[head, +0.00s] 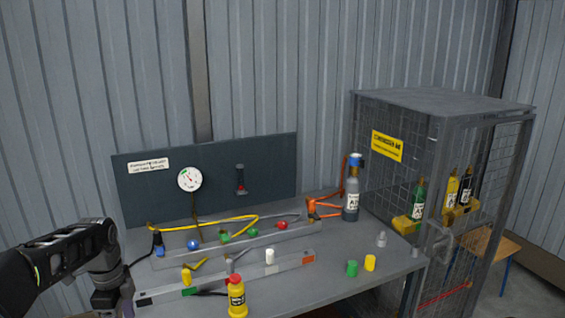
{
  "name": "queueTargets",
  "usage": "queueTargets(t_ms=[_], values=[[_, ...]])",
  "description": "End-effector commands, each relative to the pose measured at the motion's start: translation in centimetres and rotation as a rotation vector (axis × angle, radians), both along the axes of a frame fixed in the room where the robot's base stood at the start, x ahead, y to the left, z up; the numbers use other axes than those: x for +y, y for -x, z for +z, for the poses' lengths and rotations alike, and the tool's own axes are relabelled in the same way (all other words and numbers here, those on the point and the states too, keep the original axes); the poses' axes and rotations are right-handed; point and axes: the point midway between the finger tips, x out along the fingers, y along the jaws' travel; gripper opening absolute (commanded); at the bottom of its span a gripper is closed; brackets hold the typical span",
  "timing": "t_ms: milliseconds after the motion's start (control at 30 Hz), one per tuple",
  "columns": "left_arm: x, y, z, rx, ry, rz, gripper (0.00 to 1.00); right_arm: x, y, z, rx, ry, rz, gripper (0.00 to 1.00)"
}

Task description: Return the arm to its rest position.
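My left arm comes in from the left edge, bends near the bench's left end, and runs down out of the bottom of the head view. Its gripper is not visible. My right arm and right gripper do not show at all. The grey workbench (335,258) stands in front, close to the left arm's bend. No object is seen held.
Green (352,268) and yellow (370,263) caps sit front right. A grey cylinder (351,198) stands at the back right beside a mesh cage (400,180). Racks of hoses and fittings fill the left side.

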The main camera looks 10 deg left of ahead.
Motion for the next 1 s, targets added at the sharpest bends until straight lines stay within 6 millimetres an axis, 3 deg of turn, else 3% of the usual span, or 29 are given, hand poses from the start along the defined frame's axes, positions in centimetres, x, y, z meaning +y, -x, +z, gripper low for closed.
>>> queueTargets(t_ms=[367, 567, 733, 833, 1000], values=[[-3.6, -1.0, -4.5, -0.014, 0.053, 0.076, 0.59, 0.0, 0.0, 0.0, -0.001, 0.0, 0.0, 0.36], [-7.6, -1.4, -8.9, -0.02, 0.111, 0.167, 0.59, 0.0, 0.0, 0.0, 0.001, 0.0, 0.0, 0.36], [-12.9, -0.8, -14.1, -0.016, 0.184, 0.298, 0.59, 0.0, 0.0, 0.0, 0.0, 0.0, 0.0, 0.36], [-17.4, 0.6, -18.2, 0.006, 0.243, 0.424, 0.59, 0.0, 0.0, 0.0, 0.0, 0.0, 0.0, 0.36], [-26.7, 6.8, -25.8, 0.089, 0.344, 0.762, 0.59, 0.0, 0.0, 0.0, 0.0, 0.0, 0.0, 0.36]])
